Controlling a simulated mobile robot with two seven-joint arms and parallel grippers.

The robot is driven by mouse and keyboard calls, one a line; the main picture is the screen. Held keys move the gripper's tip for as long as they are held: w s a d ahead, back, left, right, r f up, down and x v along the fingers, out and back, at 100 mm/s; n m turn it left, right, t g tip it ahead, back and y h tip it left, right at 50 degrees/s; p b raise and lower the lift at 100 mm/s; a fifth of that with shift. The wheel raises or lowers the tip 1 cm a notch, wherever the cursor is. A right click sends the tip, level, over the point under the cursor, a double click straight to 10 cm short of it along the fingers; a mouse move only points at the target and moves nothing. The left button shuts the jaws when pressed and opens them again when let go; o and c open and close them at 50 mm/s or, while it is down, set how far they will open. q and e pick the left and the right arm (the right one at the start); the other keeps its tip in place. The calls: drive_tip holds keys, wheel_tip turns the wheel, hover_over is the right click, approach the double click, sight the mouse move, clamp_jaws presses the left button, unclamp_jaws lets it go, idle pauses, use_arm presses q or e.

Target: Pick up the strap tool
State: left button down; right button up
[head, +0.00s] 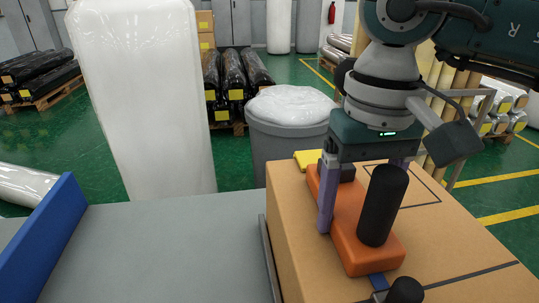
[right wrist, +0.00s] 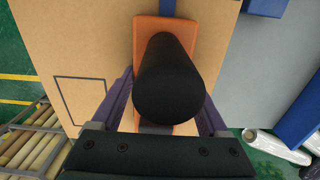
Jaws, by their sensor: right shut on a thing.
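The strap tool (head: 365,245) is an orange body with a thick black cylinder standing up from it. It is over the top of a cardboard box (head: 450,235); I cannot tell whether it touches the box. My right gripper (head: 355,208) points down with its purple fingers on either side of the tool, shut on it. The far finger is partly hidden behind the black cylinder. In the right wrist view the tool (right wrist: 152,30) lies between the fingers, with the cylinder covering much of it. My left gripper is not in view.
A blue strap (head: 378,281) runs along the box below the tool. A grey surface (head: 180,250) with a blue side rail (head: 45,245) lies left of the box. A tall white wrapped roll (head: 145,100) and a grey bin (head: 285,140) stand behind.

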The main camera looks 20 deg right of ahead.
clamp_jaws()
drive_tip(key=shift+r, duration=0.15)
